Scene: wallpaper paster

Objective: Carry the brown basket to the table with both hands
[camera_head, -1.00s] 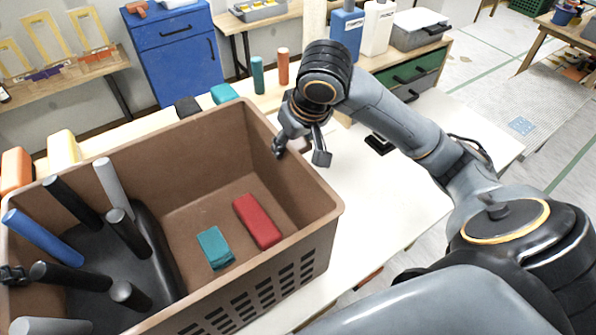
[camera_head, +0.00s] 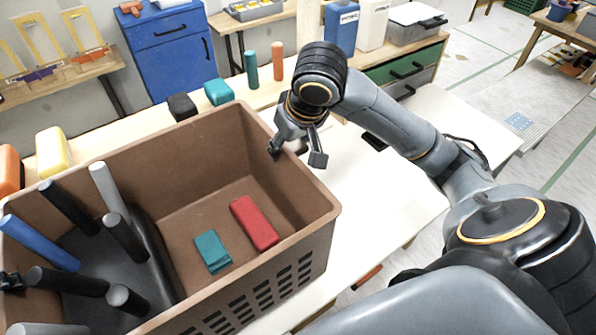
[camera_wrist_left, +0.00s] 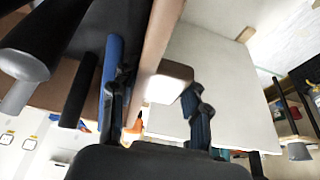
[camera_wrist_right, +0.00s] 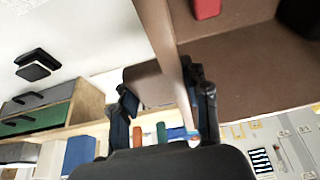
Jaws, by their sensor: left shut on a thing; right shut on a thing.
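The brown basket (camera_head: 215,155) fills the lower left of the head view, over a white tabletop (camera_head: 375,215). I cannot tell whether its base touches the top. Inside lie a red block (camera_head: 255,222), a teal block (camera_head: 212,251), and a black holder with several dark, grey and blue rods. My right gripper (camera_head: 297,153) is shut on the basket's right wall; the wall also shows between its fingers in the right wrist view (camera_wrist_right: 163,40). My left gripper (camera_head: 12,282) shows only partly at the left edge; in the left wrist view it grips the opposite wall (camera_wrist_left: 158,35).
Behind the basket stand a yellow block (camera_head: 53,153), a black block (camera_head: 182,107), a teal block (camera_head: 219,92), a teal cylinder (camera_head: 251,69) and an orange cylinder (camera_head: 278,62). A blue cabinet (camera_head: 163,50) is farther back. The tabletop right of the basket is mostly clear.

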